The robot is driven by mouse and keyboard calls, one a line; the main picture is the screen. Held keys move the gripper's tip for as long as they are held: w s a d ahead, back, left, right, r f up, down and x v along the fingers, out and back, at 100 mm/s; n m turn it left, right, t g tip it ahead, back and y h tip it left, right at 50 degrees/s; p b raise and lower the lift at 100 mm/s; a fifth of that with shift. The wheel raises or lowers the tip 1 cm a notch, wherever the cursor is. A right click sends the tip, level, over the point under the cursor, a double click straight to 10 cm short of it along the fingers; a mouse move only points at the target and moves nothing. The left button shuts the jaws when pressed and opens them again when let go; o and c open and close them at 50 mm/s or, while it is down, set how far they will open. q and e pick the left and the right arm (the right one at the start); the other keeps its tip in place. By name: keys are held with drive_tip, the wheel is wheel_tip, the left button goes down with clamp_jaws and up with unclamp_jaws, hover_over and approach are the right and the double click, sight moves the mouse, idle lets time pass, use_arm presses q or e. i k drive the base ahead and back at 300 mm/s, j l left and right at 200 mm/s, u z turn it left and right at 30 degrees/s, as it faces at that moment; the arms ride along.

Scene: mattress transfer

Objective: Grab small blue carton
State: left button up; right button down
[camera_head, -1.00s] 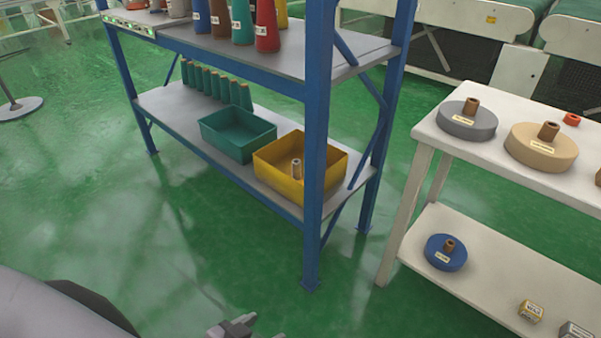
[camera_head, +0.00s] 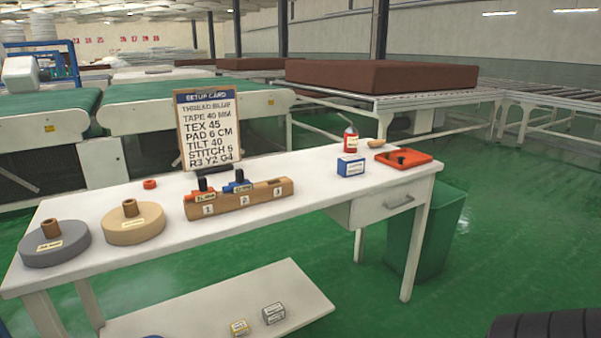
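A small blue carton (camera_head: 351,165) with a white label stands on the right part of the white table's top (camera_head: 300,194), left of an orange tray. Nothing touches it. Neither of my grippers shows in the head view now. A dark ribbed part of mine shows at the bottom right corner, with no fingers in sight.
A wooden numbered rack (camera_head: 240,200), a setup card (camera_head: 208,128) and tape rolls (camera_head: 133,222) stand further left. A green bin (camera_head: 428,232) is beside the table. Small boxes (camera_head: 273,313) lie on the lower shelf.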

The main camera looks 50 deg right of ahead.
sight(354, 165)
drive_tip(key=z, duration=1.9)
